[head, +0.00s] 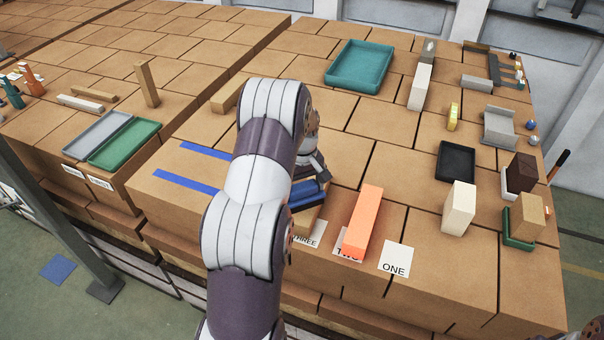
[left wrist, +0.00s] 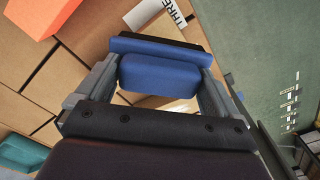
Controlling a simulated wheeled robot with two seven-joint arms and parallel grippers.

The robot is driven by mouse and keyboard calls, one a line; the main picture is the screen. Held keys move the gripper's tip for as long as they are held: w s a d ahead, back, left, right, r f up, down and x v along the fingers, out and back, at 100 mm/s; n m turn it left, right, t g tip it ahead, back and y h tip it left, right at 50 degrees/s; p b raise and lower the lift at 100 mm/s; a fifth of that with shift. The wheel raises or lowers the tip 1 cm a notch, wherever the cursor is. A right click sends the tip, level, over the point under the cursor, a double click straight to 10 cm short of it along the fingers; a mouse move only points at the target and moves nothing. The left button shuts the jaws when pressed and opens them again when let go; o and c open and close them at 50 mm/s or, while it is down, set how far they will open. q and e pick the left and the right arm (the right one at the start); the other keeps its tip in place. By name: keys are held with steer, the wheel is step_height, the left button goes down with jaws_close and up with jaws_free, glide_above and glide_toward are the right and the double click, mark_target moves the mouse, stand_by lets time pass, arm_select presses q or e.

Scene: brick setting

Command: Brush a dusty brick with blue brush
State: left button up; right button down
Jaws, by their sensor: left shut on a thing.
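My left gripper (head: 312,190) is shut on the blue brush (left wrist: 160,75), seen between the fingers in the left wrist view. In the head view the blue brush (head: 307,203) is partly hidden by my left arm. It is by the card marked THREE (head: 306,240). A tan surface shows just below the brush; I cannot tell if it is a brick or whether they touch. An orange brick (head: 364,222) lies on the card marked TWO, right of the brush. I cannot tell which brick is dusty. My right gripper is not in view.
The card marked ONE (head: 395,260) is bare. A cream brick (head: 459,208), a black tray (head: 456,160) and a tan brick (head: 524,218) in a green tray stand to the right. A teal tray (head: 360,66) is at the back. Blue strips (head: 185,181) lie left of my arm.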

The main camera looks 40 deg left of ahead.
arm_select(q)
steer(key=r, duration=0.2)
steer(key=shift+s+d+r, duration=0.1)
steer(key=shift+s+r, duration=0.15)
steer(key=shift+r, duration=0.2)
steer(key=shift+w, duration=0.15)
